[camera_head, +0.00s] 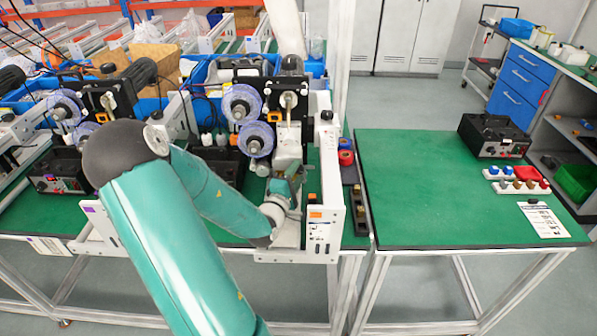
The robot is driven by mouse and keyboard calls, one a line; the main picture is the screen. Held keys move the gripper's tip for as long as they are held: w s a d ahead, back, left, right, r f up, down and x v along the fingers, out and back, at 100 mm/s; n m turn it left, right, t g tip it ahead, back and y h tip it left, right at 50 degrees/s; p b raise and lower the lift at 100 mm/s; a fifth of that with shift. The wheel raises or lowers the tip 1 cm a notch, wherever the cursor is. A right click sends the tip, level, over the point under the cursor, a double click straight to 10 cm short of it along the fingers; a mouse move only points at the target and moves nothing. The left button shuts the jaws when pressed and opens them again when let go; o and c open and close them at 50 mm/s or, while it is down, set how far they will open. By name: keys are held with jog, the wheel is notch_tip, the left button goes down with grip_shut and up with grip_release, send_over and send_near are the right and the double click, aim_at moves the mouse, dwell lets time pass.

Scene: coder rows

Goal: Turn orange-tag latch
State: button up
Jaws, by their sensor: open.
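A coder machine stands on the left green bench, with a black plate and two clear-purple reels (241,103) on it. A small orange tag (274,117) sits on the black plate, right of the reels. A metal latch-like part (289,100) is just above and right of that tag. Another orange label (316,213) is on the white front panel (322,190). My gripper (287,172) is below the tag, in front of the machine's grey-white lower part. It is open and looks empty. My wrist hides part of the machine, and finger contact is too small to tell.
My teal arm covers the left bench's front. A second machine (68,105) stands at left. The right green table (405,195) is mostly clear, with a black box (493,136), small colored blocks (517,180) and a paper sheet (543,220).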

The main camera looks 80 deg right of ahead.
jog(key=shift+d, duration=0.3)
jog(key=shift+s+a+r, duration=0.1)
jog(key=shift+a, duration=0.05)
grip_shut()
